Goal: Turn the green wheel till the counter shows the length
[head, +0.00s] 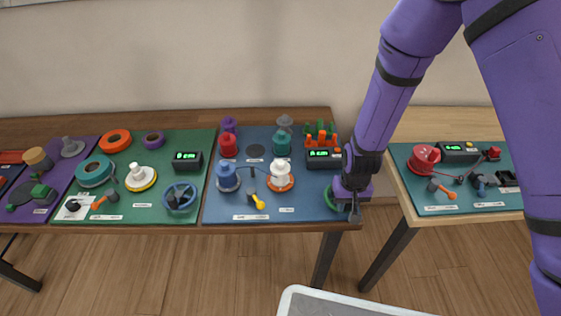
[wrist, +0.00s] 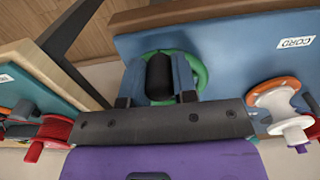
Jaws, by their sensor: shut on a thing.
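The green wheel (head: 327,192) sits at the front right corner of the blue board (head: 305,205), mostly hidden by my gripper (head: 351,200) in the head view. In the wrist view, part of its green rim (wrist: 200,68) shows behind my fingers. My gripper (wrist: 158,82) is shut on the wheel's black knob (wrist: 159,72), with one finger on each side of it. The counter (head: 323,157) is a black box with a green lit display behind the wheel on the same board. Its digits are too small to read.
A white spool on an orange base (head: 281,176) and a yellow-tipped lever (head: 258,202) stand left of the wheel. A green board (head: 150,209) with a blue wheel (head: 180,198) lies farther left. A gap separates this table from the right one with a red spool (head: 423,158).

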